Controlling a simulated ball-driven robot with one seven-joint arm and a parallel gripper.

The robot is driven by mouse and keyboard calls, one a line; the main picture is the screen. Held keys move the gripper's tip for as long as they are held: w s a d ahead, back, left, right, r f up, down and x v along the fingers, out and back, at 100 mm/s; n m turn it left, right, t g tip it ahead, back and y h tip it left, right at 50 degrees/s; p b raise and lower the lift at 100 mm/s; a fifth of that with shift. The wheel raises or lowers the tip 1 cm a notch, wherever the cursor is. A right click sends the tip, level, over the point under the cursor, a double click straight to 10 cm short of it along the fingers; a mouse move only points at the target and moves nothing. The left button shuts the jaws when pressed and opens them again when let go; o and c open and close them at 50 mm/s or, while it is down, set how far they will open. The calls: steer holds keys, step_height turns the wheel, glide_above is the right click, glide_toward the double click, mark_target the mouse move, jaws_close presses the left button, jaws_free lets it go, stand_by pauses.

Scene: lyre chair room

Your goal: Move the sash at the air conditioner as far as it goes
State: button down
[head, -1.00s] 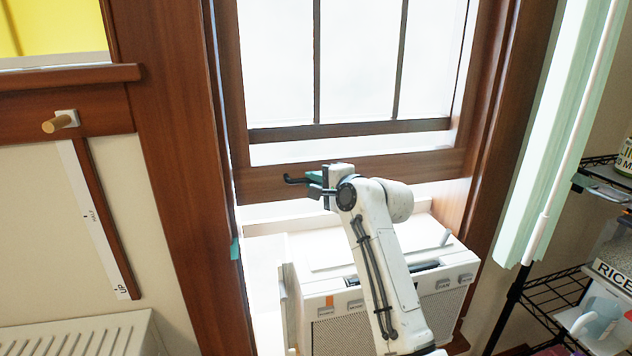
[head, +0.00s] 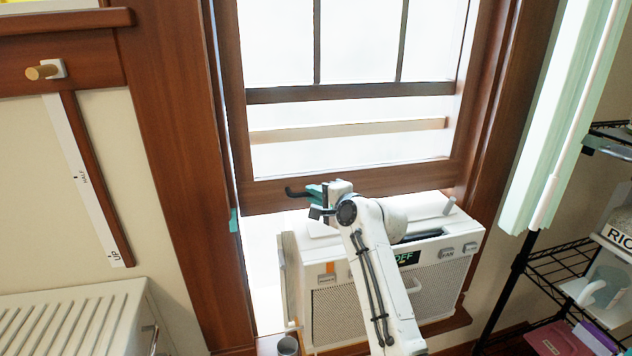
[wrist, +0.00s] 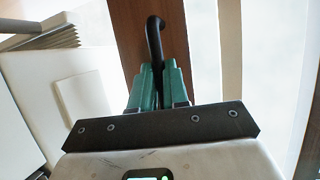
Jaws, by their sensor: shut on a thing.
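The sash (head: 400,179) is a brown wooden window frame with glass and dark bars. Its bottom rail is low, just above and behind the white air conditioner (head: 338,316) in the window opening. I cannot tell whether rail and unit touch. My gripper (head: 312,192) is at the left part of the bottom rail, its teal fingers shut on a black hooked handle (head: 294,193). In the wrist view the handle (wrist: 155,45) rises between the teal fingers (wrist: 158,88) against the brown rail (wrist: 200,40). My arm hides part of the air conditioner's front.
A teal tab (head: 234,220) is on the left window jamb. A pale green curtain (head: 560,110) and a wire rack (head: 550,270) stand at right. A grey cup (head: 288,345) is below the unit.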

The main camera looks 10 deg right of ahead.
step_height(320, 180, down, 4)
steer(key=shift+s+f+b, duration=0.1)
steer(key=shift+f+b, duration=0.15)
steer(key=shift+b, duration=0.4)
steer(key=shift+f, duration=0.1)
steer(key=c, duration=1.2)
jaws_free()
steer(key=shift+o, duration=0.3)
steer(key=shift+r, duration=0.2)
steer(key=shift+r, duration=0.1)
steer(key=v, duration=1)
steer(key=shift+s+d+r+b, duration=0.1)
steer(key=shift+s+d+b, duration=0.05)
steer(key=shift+s+b, duration=0.2)
